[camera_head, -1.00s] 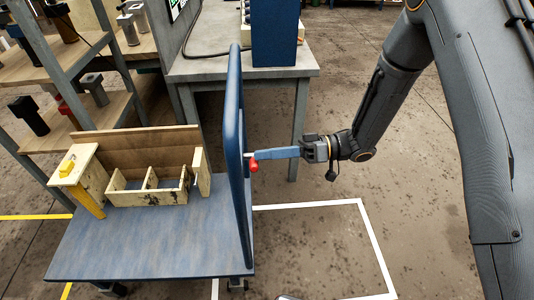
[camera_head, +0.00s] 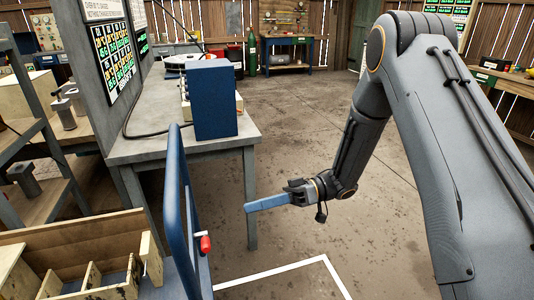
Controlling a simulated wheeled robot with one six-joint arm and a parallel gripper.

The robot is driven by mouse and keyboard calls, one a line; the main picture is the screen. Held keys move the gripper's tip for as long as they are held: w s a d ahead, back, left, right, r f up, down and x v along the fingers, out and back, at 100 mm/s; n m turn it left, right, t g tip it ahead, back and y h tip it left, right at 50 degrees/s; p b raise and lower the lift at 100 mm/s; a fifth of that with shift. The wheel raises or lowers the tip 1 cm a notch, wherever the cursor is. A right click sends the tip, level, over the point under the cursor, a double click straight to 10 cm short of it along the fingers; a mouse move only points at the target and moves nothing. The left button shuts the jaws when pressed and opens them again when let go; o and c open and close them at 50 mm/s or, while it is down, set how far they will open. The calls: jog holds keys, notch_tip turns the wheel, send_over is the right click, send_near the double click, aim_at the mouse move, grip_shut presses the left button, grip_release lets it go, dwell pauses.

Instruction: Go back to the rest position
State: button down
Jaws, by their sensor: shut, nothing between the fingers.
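My gripper (camera_head: 248,208) has long blue fingers that lie together, shut with nothing in them. It points left and hangs over the open floor, right of the blue cart handle (camera_head: 174,205). A red-tipped piece (camera_head: 206,244) sticks out from the right side of the handle, below and left of the fingertips and apart from them. My arm reaches in from the right and bends down at the elbow.
The cart carries a wooden divided box (camera_head: 100,285). A grey workbench (camera_head: 185,152) with a blue unit (camera_head: 214,100) stands behind it. Shelves (camera_head: 50,195) stand at the left. The concrete floor (camera_head: 310,125) is clear in the middle; a far bench (camera_head: 286,50) is at the back.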

jog(key=w+d+r+m+t+h, duration=0.1)
jog(key=w+d+m+t+h, duration=0.25)
jog(key=w+t, duration=0.4)
jog(key=w+d+r+m+t+h, duration=0.2)
jog(key=w+d+m+t+h, duration=0.15)
jog(key=w+t, duration=0.45)
jog(key=d+m+h, duration=0.2)
jog(key=d+h, duration=0.2)
jog(key=d, duration=0.5)
jog(key=s+d+m+g+h, duration=0.3)
jog(key=s+d+m+h, duration=0.15)
jog(key=s+d, duration=0.6)
jog(key=s+m+g+p, duration=0.1)
jog(key=s+g, duration=0.4)
jog(key=s, duration=1.3)
jog(key=shift+s+d+r+m, duration=0.2)
jog(key=shift+s+r+m, duration=0.2)
jog(key=shift+m, duration=0.15)
jog(key=shift+g, duration=0.25)
